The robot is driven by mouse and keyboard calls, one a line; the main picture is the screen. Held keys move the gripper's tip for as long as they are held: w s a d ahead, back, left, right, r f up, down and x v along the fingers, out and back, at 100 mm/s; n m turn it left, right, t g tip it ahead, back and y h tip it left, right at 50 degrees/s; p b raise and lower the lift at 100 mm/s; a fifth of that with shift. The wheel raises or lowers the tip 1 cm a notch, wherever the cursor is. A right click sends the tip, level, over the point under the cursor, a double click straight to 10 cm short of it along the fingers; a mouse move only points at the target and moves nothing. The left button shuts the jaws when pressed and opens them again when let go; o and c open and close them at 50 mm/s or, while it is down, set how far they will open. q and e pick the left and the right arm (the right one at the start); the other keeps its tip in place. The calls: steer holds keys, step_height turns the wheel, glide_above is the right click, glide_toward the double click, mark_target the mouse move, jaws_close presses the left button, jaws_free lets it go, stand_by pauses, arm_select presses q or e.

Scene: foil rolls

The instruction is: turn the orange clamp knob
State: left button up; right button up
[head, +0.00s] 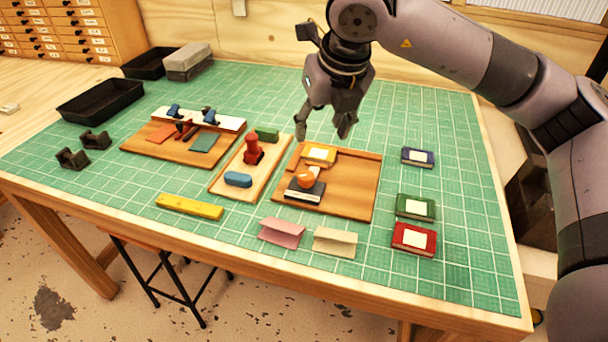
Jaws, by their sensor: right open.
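The orange clamp knob (305,178) sits on top of a dark and white clamp block (304,190) on the right wooden board (345,190). A yellow foil roll pack with a pale label (319,153) lies on the same board, just behind the knob. My right gripper (323,130) hangs above and behind this board, fingers pointing down. Its two fingers are apart and nothing is between them. It is clear of the knob. My left gripper is not in the head view.
A middle board (226,187) holds a red stamp-like piece (252,149) and a blue piece (238,179). Green (415,207), red (414,239) and blue (417,157) labelled packs lie at right. Folded pink (282,232) and cream (335,242) pieces lie in front. A black tray (100,101) stands at left.

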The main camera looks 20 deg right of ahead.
arm_select(q)
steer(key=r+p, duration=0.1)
steer(key=p, duration=0.1)
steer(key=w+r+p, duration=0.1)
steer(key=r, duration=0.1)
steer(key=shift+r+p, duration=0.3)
steer(key=shift+p, duration=0.1)
arm_select(e)
glide_toward(307, 175)
steer(key=x, duration=0.8)
steer(key=shift+w+f, duration=0.1)
steer(key=shift+f, duration=0.25)
steer(key=shift+c, duration=0.2)
steer(key=c, duration=1.1)
